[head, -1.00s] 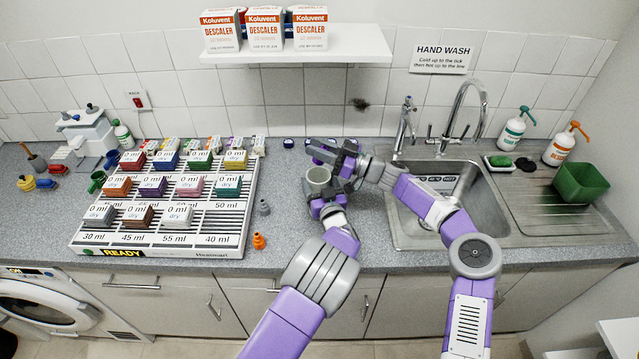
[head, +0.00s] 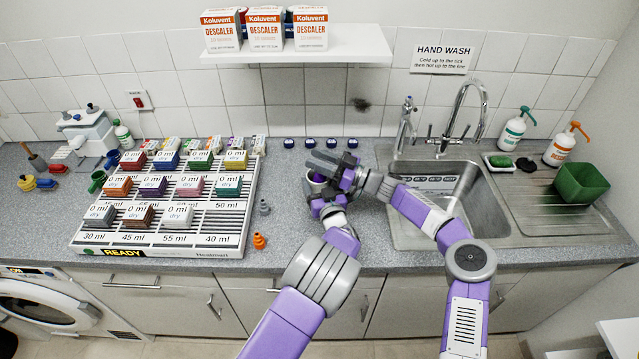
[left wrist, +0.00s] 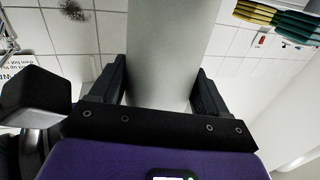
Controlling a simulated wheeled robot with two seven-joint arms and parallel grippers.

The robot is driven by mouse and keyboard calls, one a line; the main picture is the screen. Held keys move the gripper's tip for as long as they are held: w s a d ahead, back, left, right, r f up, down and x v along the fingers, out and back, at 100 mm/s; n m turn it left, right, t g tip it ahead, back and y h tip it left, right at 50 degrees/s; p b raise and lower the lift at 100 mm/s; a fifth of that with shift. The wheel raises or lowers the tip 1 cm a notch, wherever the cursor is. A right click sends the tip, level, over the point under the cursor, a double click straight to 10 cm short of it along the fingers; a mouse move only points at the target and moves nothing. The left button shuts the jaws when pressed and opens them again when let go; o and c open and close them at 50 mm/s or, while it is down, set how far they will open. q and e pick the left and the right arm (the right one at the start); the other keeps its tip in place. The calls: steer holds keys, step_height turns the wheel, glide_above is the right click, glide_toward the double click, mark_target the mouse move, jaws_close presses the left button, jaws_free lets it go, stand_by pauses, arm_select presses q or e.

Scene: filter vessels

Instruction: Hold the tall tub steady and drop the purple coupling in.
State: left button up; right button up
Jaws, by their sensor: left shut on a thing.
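The tall grey tub (head: 311,187) stands on the counter left of the sink. My left gripper (head: 325,205) is shut around its side. In the left wrist view the tub (left wrist: 167,45) fills the space between the two dark fingers of the left gripper (left wrist: 160,88). My right gripper (head: 322,162) is just above the tub, with its fingers spread apart. The purple coupling (head: 317,177) shows at the tub's mouth, below those fingers. The right hand covers part of the rim, so how deep the coupling sits cannot be told.
A white rack (head: 170,238) with coloured, labelled blocks lies to the left. A grey fitting (head: 264,206) and an orange fitting (head: 259,241) stand between rack and tub. Several dark blue caps (head: 310,143) line the back. The sink (head: 440,205) and tap (head: 462,110) are at the right.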

arm_select(q)
steer(key=shift+d+r, duration=0.1)
steer(key=shift+d, duration=0.05)
arm_select(e)
steer(key=o, duration=0.3)
steer(key=shift+a+f, duration=0.15)
steer(key=shift+s, duration=0.1)
arm_select(q)
steer(key=o, duration=1)
steer(key=shift+o, duration=0.2)
arm_select(e)
steer(key=v, duration=1.2)
arm_select(q)
steer(key=shift+s, duration=0.1)
steer(key=v, duration=1.1)
steer(key=shift+s, duration=0.4)
